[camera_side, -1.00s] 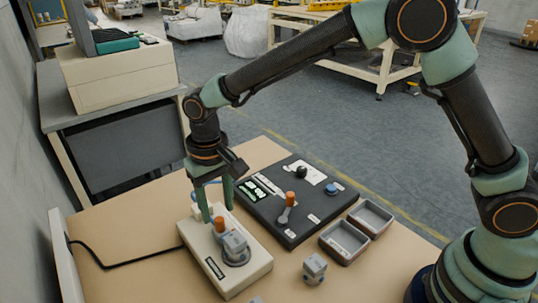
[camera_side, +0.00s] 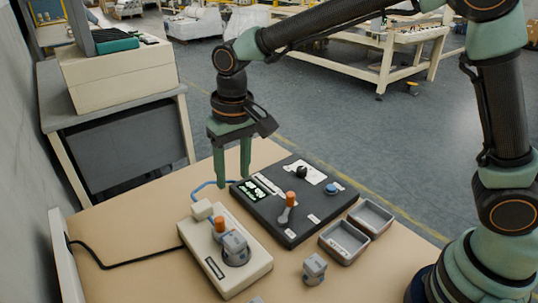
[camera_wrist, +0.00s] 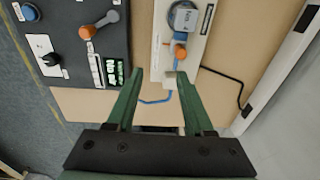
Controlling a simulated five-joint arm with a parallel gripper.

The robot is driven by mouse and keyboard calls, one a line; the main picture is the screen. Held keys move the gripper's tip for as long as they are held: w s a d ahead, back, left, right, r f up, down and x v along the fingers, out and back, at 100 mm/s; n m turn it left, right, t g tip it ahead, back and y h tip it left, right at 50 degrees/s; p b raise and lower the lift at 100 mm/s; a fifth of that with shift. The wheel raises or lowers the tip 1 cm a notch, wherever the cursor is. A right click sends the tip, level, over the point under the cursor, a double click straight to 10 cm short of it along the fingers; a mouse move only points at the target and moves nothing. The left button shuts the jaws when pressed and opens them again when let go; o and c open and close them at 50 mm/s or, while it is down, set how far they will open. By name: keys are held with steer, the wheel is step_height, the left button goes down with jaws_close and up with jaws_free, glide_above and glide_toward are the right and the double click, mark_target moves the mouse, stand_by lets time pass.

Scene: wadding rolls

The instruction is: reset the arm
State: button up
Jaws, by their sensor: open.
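My gripper (camera_side: 233,180) is open and empty. It hangs above the far edge of the table, behind a beige device and beside the dark control panel (camera_side: 300,228). The beige device (camera_side: 208,252) carries an orange-topped handle (camera_side: 220,224) and a grey cylinder (camera_side: 235,247).
The panel has an orange-topped lever (camera_side: 287,206), a black knob (camera_side: 302,172) and a blue button (camera_side: 331,188). Two grey trays (camera_side: 344,240) (camera_side: 371,217) and a loose grey part (camera_side: 314,268) lie to the right. A blue cable (camera_side: 207,184) runs behind the device.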

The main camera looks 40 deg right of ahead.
steer(key=s+d+r+t, duration=0.1)
steer(key=s+d+r, duration=0.1)
steer(key=s+d, duration=0.2)
steer(key=s+d+r+t, duration=0.2)
steer(key=s+d+r, duration=0.1)
steer(key=d, duration=0.6)
steer(key=s+d+r+t, duration=0.1)
steer(key=s+d+r, duration=0.1)
steer(key=s+d, duration=0.3)
steer(key=shift+s+d+r+t, duration=0.25)
steer(key=shift+d+t, duration=0.15)
steer(key=shift+d, duration=0.5)
stand_by(1.3)
